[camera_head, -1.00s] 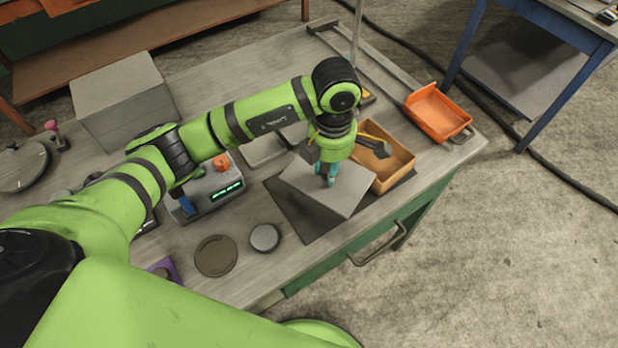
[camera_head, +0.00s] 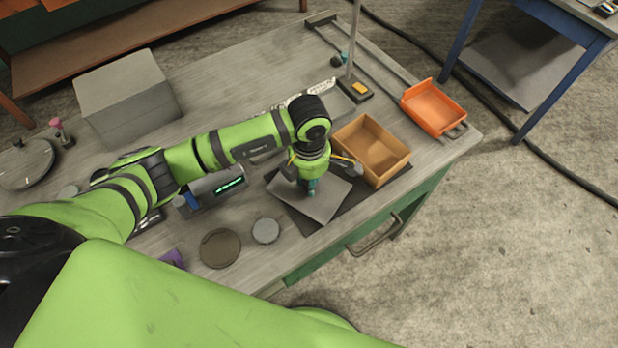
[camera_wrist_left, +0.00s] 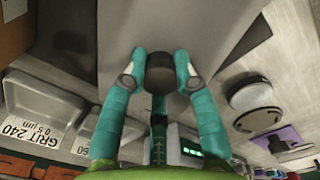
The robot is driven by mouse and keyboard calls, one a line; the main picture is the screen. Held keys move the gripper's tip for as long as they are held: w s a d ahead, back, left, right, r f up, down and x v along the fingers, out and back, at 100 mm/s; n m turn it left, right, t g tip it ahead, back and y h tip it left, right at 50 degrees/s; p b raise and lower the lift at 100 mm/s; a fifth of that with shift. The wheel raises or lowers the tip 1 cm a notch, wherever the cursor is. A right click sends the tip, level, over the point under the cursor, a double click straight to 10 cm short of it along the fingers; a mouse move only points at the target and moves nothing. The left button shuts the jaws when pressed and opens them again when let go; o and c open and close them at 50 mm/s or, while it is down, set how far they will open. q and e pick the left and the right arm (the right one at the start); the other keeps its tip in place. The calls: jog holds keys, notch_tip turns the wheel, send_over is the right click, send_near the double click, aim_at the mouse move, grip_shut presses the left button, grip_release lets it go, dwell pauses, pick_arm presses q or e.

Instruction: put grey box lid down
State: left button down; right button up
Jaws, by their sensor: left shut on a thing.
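The grey box lid (camera_head: 325,206) is a flat grey plate with a dark round knob (camera_wrist_left: 160,72), seen in the left wrist view. My left gripper (camera_head: 311,188) points down over the lid, and its teal fingers (camera_wrist_left: 160,78) are shut on the knob from both sides. The lid lies level at or just above a dark mat (camera_head: 297,221) near the front edge of the bench; I cannot tell if it touches. The gripper and arm hide part of its far side. My right gripper is not in view.
An open tan box (camera_head: 393,150) stands right beside the lid, with an orange tray (camera_head: 433,107) beyond it. A device with a green display (camera_head: 215,192) and two round discs (camera_head: 220,249) (camera_head: 265,231) are to the left. A large grey box (camera_head: 125,98) stands further back left.

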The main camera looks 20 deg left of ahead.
pick_arm(q)
jog(key=c, duration=1)
grip_release()
jog(key=shift+o, duration=0.2)
jog(key=shift+r+p, duration=0.3)
jog(key=shift+p, duration=0.1)
notch_tip(320, 180, up, 12)
jog(key=b, duration=0.4)
jog(key=shift+f, duration=0.15)
